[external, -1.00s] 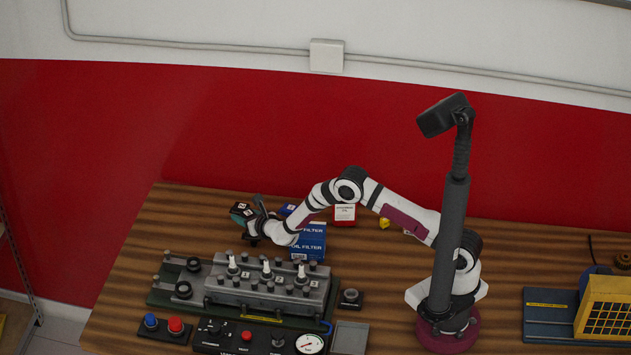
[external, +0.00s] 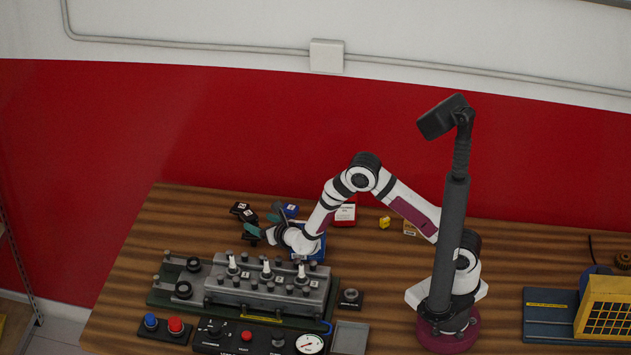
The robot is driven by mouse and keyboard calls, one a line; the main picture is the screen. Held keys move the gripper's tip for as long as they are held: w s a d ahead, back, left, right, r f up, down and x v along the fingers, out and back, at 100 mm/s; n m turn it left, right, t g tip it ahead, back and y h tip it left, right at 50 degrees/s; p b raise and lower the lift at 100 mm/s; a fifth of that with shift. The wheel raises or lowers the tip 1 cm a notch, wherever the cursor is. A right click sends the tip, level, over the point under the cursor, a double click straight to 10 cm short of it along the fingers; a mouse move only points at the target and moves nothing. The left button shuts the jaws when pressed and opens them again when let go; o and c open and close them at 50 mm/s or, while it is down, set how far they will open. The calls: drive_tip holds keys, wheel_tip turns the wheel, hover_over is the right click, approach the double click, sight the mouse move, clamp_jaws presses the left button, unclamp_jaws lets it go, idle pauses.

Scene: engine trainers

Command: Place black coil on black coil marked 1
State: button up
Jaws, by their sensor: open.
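Two small black blocks with white labels, which look like the coils, lie close together at the back left of the bench: one black coil (external: 238,208) and another black coil (external: 249,215) just in front of it. Their marks are too small to read. My gripper (external: 263,224) is open, with green-tipped fingers pointing left, just to the right of and in front of the coils. Whether anything dark is between its fingers cannot be told. The engine trainer (external: 265,290) stands in front of my gripper, with several white plugs upright on its grey block.
A control panel (external: 255,338) with a gauge lies at the front. The bench's left side is clear.

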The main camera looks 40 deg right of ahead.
drive_tip(key=s+d+r+m+g+h, duration=0.2)
drive_tip(key=d+r+m+h, duration=0.25)
drive_tip(key=d+m, duration=0.4)
drive_tip(key=s+d+r+m+g+h, duration=0.1)
drive_tip(key=s+d+r+m+h, duration=0.35)
drive_tip(key=d, duration=0.65)
drive_tip(key=s+d+r+m+g, duration=0.4)
drive_tip(key=s+d+m, duration=0.2)
drive_tip(key=d+m, duration=0.2)
drive_tip(key=s+d+f+m+g+y, duration=0.15)
drive_tip(key=s+m+g+y, duration=0.4)
drive_tip(key=s+m, duration=1.05)
drive_tip(key=s+a+m+g+y, duration=0.1)
drive_tip(key=s+a+m+y, duration=0.3)
drive_tip(key=s+a, duration=0.5)
drive_tip(key=shift+s+r+m+y, duration=0.2)
drive_tip(key=shift+s+m+y, duration=0.15)
drive_tip(key=shift+y, duration=0.3)
